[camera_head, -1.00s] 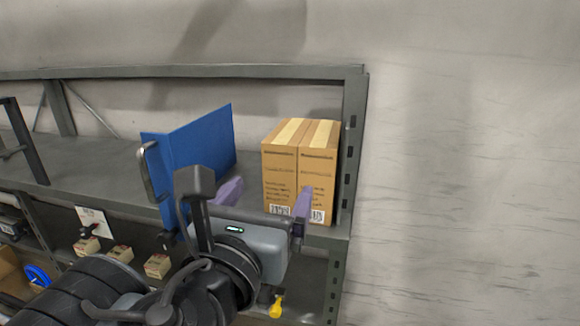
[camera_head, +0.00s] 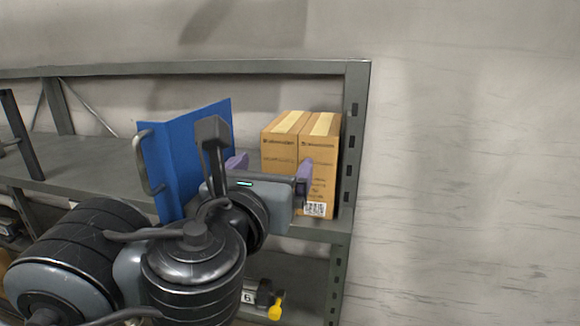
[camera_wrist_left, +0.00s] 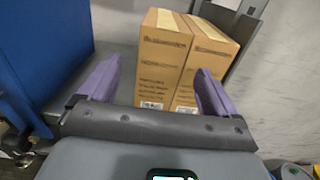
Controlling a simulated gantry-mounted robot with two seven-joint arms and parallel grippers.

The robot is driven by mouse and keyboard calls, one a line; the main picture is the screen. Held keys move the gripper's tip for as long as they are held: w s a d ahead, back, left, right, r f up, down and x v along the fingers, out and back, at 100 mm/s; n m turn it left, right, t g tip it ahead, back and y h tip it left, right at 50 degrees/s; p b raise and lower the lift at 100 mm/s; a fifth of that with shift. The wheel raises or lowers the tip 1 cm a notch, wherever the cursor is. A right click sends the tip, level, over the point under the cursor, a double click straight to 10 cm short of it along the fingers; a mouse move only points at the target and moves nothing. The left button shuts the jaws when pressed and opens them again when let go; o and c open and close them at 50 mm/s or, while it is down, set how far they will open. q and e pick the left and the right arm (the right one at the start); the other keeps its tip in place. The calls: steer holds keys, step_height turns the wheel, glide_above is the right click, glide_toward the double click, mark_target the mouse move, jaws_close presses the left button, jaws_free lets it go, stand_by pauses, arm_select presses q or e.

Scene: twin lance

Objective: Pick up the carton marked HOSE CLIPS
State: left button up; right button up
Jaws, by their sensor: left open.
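Two brown cartons stand upright side by side at the right end of the shelf, a left carton (camera_head: 280,138) and a right carton (camera_head: 320,150). Both have pale tape on top and small dark print that I cannot read, so I cannot tell which is marked HOSE CLIPS. The left wrist view also shows the left carton (camera_wrist_left: 163,60) and the right carton (camera_wrist_left: 205,58). My left gripper (camera_head: 271,167) is open and empty in front of them, its purple fingers spread toward their front faces. My right gripper is not in view.
A blue panel (camera_head: 185,135) with a grey handle stands on the shelf (camera_head: 75,165) just left of my left gripper. A grey slotted post (camera_head: 352,150) rises close to the right carton. A yellow-tipped item (camera_head: 275,306) is on the level below.

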arm_select(q)
steer(key=shift+x, duration=1)
steer(key=c, duration=1.4)
